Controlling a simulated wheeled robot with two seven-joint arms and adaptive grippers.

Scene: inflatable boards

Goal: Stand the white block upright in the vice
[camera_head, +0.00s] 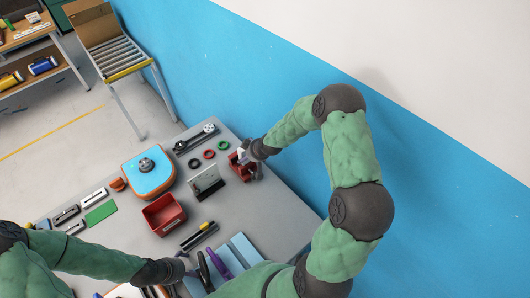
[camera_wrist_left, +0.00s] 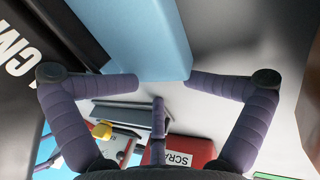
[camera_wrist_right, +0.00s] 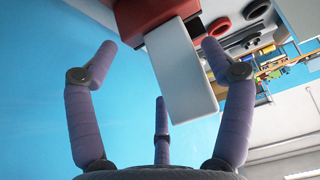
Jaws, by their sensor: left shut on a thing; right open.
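The red vice (camera_head: 240,171) stands at the far right end of the grey table. The white block (camera_wrist_right: 180,75) rises from the vice (camera_wrist_right: 143,20) toward the camera in the right wrist view, with its far end at the jaws; how deep it sits is hidden. In the head view the block (camera_head: 241,155) is small and partly covered. My right gripper (camera_wrist_right: 160,50) is open around the block, its right fingertip close to the block's edge. My left gripper (camera_head: 208,268) is at the near side of the table, shut on a light blue block (camera_wrist_left: 150,40).
A red bin (camera_head: 164,214), a blue and orange device (camera_head: 147,173) and a grey upright panel (camera_head: 206,183) stand mid-table. Black, red and green rings (camera_head: 209,154) lie left of the vice. The blue wall (camera_head: 250,85) runs close behind my right arm.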

